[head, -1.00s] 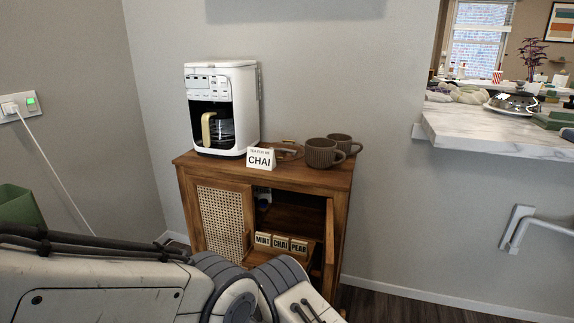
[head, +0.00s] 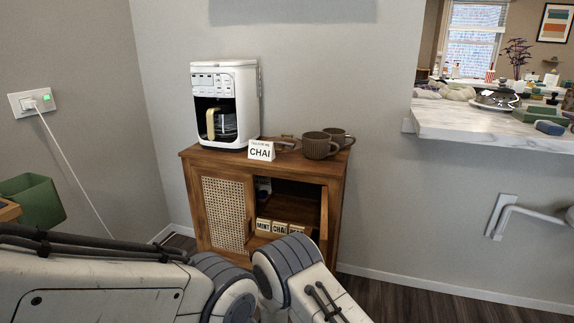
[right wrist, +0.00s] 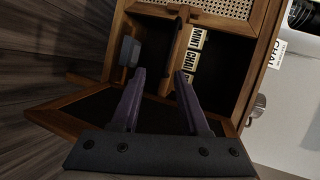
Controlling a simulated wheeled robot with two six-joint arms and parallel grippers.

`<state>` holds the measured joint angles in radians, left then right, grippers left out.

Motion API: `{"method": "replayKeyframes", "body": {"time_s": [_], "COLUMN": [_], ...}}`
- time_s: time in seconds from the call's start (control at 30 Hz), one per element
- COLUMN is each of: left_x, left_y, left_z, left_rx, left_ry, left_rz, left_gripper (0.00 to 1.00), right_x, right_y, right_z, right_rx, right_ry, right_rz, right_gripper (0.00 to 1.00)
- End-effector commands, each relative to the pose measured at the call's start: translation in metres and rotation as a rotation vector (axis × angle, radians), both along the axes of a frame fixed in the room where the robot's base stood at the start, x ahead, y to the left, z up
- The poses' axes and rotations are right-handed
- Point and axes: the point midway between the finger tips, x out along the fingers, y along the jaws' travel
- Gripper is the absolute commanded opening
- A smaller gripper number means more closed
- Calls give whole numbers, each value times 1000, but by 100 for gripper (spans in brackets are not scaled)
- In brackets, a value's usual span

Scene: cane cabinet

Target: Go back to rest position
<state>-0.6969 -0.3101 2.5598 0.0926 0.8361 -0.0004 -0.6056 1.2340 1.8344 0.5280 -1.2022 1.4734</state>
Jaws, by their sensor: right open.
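My right gripper (right wrist: 160,75) is open, with nothing between its fingers in the right wrist view. It points toward the open compartment of the wooden cane cabinet (head: 222,162), apart from the labelled tea boxes (right wrist: 190,60) inside. Those boxes, MINT, CHAI and a third partly covered one, also show in the head view (head: 279,227). One of my arms crosses the bottom of the head view and covers part of the cabinet front. My left gripper is not in view.
On the cabinet stand a white coffee maker (head: 226,105), a CHAI card (head: 261,150) and two brown mugs (head: 318,147). A green bin (head: 38,200) is at left. A marble counter (head: 470,125) juts out at right. Floor (head: 400,300) shows clear at lower right.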

Motion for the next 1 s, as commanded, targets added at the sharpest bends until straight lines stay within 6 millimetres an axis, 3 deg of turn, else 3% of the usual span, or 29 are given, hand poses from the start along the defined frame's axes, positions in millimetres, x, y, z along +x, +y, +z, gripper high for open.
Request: {"method": "replayKeyframes", "body": {"time_s": [0.27,0.47,0.7,1.0], "left_x": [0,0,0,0], "left_y": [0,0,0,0], "left_z": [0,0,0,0], "left_rx": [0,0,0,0], "left_ry": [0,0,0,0], "left_rz": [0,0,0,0], "left_gripper": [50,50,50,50], "right_x": [8,-10,-88,-174], "right_y": [-32,-78,-150,-202], "right_z": [36,79,126,153], "right_rx": [-194,-432,-764,-972], "right_ry": [146,312,530,673], "right_rz": [80,238,557,839], "right_gripper": [45,45,45,45]}}
